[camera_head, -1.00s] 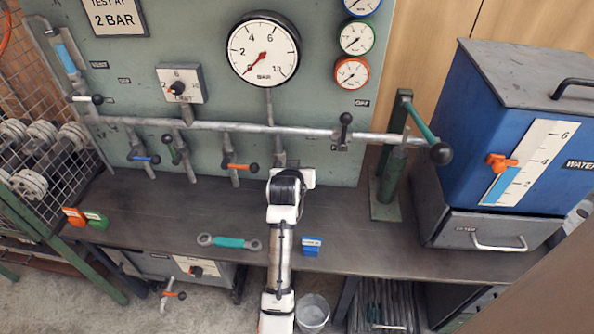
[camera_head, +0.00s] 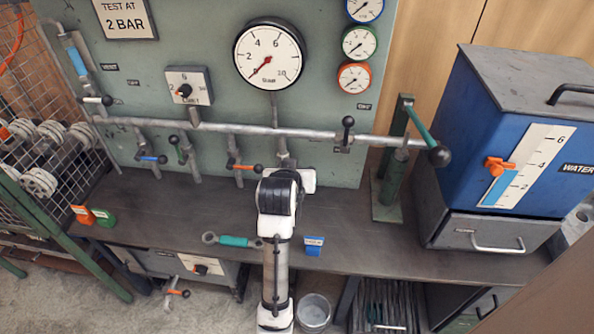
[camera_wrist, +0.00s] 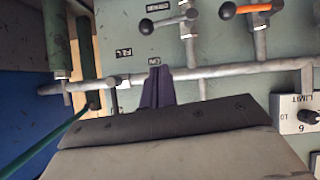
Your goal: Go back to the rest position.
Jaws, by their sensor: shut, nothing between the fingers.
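My gripper (camera_wrist: 157,74) shows in the wrist view as two dark fingers side by side, shut and empty. It points at the grey pipe and the panel, by the small ON label (camera_wrist: 154,61). In the head view my arm reaches up over the bench from the bottom middle. Its wrist end hides the fingers there. I cannot tell how far the fingertips are from the pipe.
A grey pipe (camera_head: 230,128) with several valve levers runs along the green panel. A black-knobbed lever (camera_head: 347,132) stands upright. A green hand pump (camera_head: 393,180) and blue water tank (camera_head: 490,130) are right. A teal-handled wrench (camera_head: 234,241) and blue block (camera_head: 314,246) lie near my arm.

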